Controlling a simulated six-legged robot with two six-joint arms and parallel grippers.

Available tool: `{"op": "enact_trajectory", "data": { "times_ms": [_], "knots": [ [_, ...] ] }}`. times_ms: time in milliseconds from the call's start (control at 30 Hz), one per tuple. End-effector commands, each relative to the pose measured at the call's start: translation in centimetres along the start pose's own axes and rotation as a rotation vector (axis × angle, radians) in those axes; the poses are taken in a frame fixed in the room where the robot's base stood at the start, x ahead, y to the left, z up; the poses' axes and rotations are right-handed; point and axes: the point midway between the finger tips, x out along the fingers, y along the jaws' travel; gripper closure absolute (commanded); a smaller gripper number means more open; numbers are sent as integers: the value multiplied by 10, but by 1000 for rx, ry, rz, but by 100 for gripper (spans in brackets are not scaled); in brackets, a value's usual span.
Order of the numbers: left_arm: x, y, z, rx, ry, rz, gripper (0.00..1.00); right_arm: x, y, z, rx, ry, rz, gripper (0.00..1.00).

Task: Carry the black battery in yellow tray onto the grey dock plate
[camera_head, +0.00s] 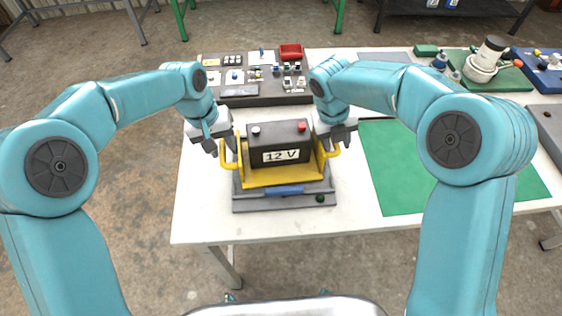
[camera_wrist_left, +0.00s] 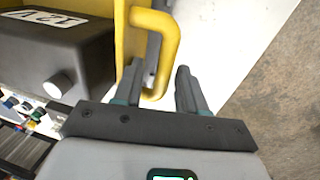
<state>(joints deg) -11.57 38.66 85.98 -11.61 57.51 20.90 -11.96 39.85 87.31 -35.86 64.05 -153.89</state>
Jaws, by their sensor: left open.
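The black battery (camera_head: 279,145), marked 12 V, sits upright in the yellow tray (camera_head: 273,177). The tray is on or just over the grey dock plate (camera_head: 244,202); whether it touches is unclear. My left gripper (camera_head: 218,150) is open at the tray's left handle. In the left wrist view, that yellow handle (camera_wrist_left: 167,45) reaches down between the two apart fingers (camera_wrist_left: 160,90), and part of the battery (camera_wrist_left: 60,55) shows at left. My right gripper (camera_head: 335,143) is at the tray's right handle; its fingers are too small to tell open from shut.
A green mat (camera_head: 395,165) lies to the right on the white table (camera_head: 205,222). A dark board (camera_head: 260,92) with small parts and a red bin (camera_head: 291,51) is behind the battery. A green board (camera_head: 480,88) with a white device stands at back right.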

Motion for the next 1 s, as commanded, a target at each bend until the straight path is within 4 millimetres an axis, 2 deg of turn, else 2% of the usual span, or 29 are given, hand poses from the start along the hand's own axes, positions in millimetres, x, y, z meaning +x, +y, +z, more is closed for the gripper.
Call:
{"op": "enact_trajectory", "data": {
  "times_ms": [100, 300, 533, 667, 900, 1000],
  "knots": [
    [-24, 2, -1, 0, 8, 5, 53, 0, 2, 0, -3, 0, 3, 53],
    [-53, 1, -1, 1, 6, 2, 53, 0, 2, 0, -3, 1, 2, 53],
    [-67, 0, 0, 1, 1, 0, 53, -6, 1, 0, -1, -1, 2, 53],
    [-67, 0, 0, 1, 1, 0, 53, -28, 1, 0, -1, -4, 2, 53],
    [-66, 0, 0, 0, 0, -1, 53, -83, 1, 0, -2, -5, 2, 53],
    [-66, -1, 0, 0, 0, -1, 53, -101, 1, 0, -1, -3, 3, 53]
  ]
}}
